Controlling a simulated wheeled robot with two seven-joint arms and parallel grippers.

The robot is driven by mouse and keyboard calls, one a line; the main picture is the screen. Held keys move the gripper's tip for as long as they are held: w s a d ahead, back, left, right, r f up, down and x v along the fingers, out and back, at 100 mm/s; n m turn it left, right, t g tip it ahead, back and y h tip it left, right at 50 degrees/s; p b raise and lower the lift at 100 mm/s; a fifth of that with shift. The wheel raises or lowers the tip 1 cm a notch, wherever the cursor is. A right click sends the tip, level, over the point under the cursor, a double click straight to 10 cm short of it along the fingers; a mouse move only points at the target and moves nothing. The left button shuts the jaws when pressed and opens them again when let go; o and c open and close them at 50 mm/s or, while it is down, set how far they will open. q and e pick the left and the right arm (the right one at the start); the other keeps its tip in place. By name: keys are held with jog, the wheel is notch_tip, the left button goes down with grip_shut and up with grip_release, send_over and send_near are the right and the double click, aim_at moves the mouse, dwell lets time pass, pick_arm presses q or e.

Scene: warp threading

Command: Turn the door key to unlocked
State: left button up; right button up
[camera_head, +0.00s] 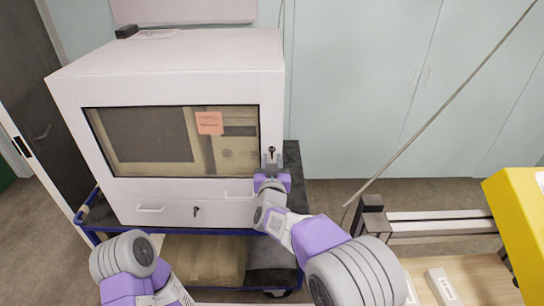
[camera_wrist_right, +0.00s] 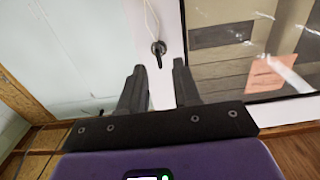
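The door key (camera_head: 271,150) is a small dark key in a lock on the right edge of the white cabinet's (camera_head: 165,65) front, beside the window door (camera_head: 150,145). In the right wrist view the key (camera_wrist_right: 158,49) shows against the white panel, with a thin pale cord above it. My right gripper (camera_head: 271,160) is just in front of and below the key. In the wrist view its two fingers (camera_wrist_right: 158,68) are apart, with the key between and beyond the tips and no contact visible. My left arm shows at lower left, but its gripper is out of view.
A second dark key (camera_head: 195,211) is in the drawer front below, between two white handles. An orange note (camera_head: 209,123) is on the window. The cabinet stands on a blue-framed cart (camera_head: 90,217). A yellow object (camera_head: 520,225) and a wooden table are at right.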

jog(key=shift+w, duration=1.2)
jog(key=shift+c, duration=0.5)
grip_shut()
